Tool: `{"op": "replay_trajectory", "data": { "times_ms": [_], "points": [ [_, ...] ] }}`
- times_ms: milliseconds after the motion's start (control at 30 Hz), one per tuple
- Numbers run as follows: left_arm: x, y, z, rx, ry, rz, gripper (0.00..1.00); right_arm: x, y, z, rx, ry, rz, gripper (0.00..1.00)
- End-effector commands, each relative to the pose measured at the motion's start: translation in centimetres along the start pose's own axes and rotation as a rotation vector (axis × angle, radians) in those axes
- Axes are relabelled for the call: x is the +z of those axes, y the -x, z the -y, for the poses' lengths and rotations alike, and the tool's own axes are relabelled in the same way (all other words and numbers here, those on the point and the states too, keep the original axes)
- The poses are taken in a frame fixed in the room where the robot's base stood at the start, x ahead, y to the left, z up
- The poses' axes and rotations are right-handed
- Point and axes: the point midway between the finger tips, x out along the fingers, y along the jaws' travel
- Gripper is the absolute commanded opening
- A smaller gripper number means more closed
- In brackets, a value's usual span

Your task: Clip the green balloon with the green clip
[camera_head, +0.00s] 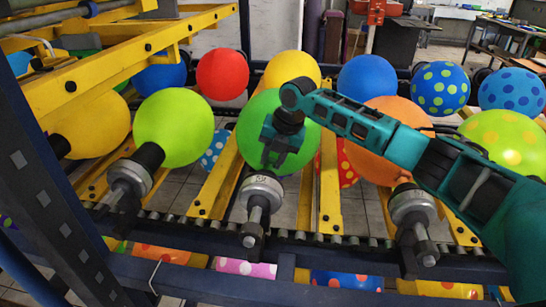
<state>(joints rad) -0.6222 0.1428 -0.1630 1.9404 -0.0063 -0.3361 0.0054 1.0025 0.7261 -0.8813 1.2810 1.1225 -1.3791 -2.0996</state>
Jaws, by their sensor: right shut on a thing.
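The green balloon (252,118) is in the middle of the view, mounted on a round metal nozzle (262,188). My right arm comes in from the right across the orange balloon, and my right gripper (277,156) is in front of the green balloon, above the nozzle. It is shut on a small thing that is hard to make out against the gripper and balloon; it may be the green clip. I cannot tell whether gripper or clip touches the balloon. The balloon's neck is mostly hidden. My left gripper is out of view.
A lime balloon (174,127) on its nozzle stands left of the green one, an orange balloon (365,160) right. Several more plain and dotted balloons line the back. Yellow rails (330,180) and a dark roller frame (180,228) surround the nozzles.

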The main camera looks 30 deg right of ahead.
Motion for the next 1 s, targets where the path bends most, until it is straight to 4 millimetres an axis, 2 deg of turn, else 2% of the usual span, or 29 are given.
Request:
{"op": "replay_trajectory", "data": {
  "times_ms": [900,933,1000],
  "points": [
    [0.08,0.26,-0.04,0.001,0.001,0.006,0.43,-0.01,-0.71,0.0,0.0,0.0,0.0,0.1],
    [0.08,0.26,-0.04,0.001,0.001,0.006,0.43,-0.01,-0.71,0.0,0.0,0.0,0.0,0.32],
    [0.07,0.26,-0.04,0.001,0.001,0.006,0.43,-0.02,-0.71,0.0,0.0,0.0,0.0,0.39]
  ]
}}
